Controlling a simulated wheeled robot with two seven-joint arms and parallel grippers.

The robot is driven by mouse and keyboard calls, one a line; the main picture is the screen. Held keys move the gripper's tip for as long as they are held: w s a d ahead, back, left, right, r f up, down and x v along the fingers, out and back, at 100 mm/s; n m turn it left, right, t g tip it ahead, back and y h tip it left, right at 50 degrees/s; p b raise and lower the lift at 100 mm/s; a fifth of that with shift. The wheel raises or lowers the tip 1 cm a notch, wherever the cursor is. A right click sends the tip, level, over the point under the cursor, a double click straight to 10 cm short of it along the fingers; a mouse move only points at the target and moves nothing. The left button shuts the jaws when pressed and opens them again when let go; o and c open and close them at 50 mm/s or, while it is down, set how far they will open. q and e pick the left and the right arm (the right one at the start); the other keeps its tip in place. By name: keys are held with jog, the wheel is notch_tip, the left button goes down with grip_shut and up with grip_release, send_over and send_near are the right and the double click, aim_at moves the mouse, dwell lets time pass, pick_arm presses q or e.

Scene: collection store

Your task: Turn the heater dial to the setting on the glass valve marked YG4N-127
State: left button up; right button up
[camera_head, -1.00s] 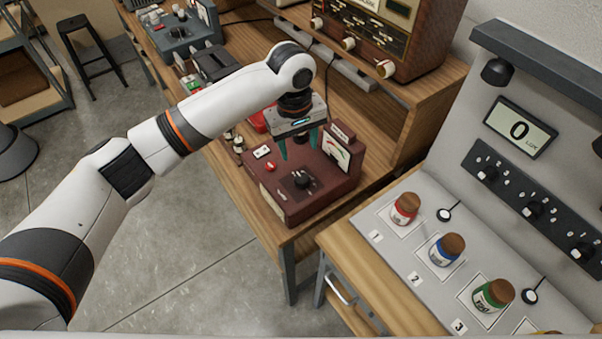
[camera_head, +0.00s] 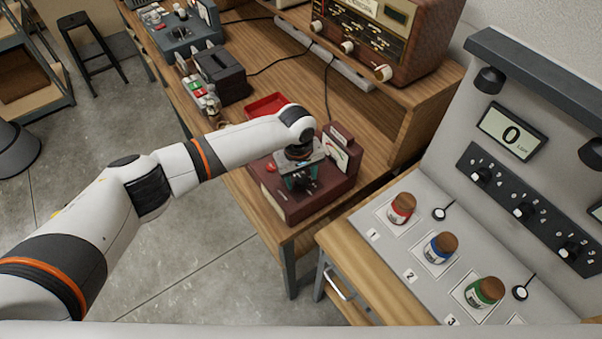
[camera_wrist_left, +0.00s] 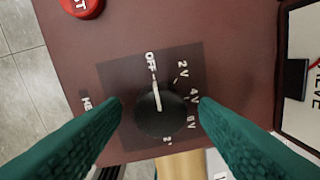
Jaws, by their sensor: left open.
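The black heater dial (camera_wrist_left: 160,112) sits on a dark panel of a maroon unit, with its white pointer line towards OFF. Marks 2V, 4V and 6V run clockwise from OFF; another mark at the bottom is partly hidden. My left gripper (camera_wrist_left: 160,101) is open, with one green finger on each side of the dial; I cannot tell whether they touch it. In the head view the left gripper (camera_head: 301,182) is low over the maroon unit (camera_head: 322,201) and hides most of the dial. I see no glass valve marked YG4N-127. My right gripper is out of view.
A red button (camera_wrist_left: 82,6) and a meter (camera_head: 335,155) are on the unit. Behind are a red tray (camera_head: 266,104), a black device (camera_head: 222,72) and a wooden radio (camera_head: 390,40). At right, bottles stand on a grey test bench (camera_head: 395,260) reading 0.

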pick_arm(q)
jog(key=shift+c, duration=0.3)
jog(key=c, duration=0.9)
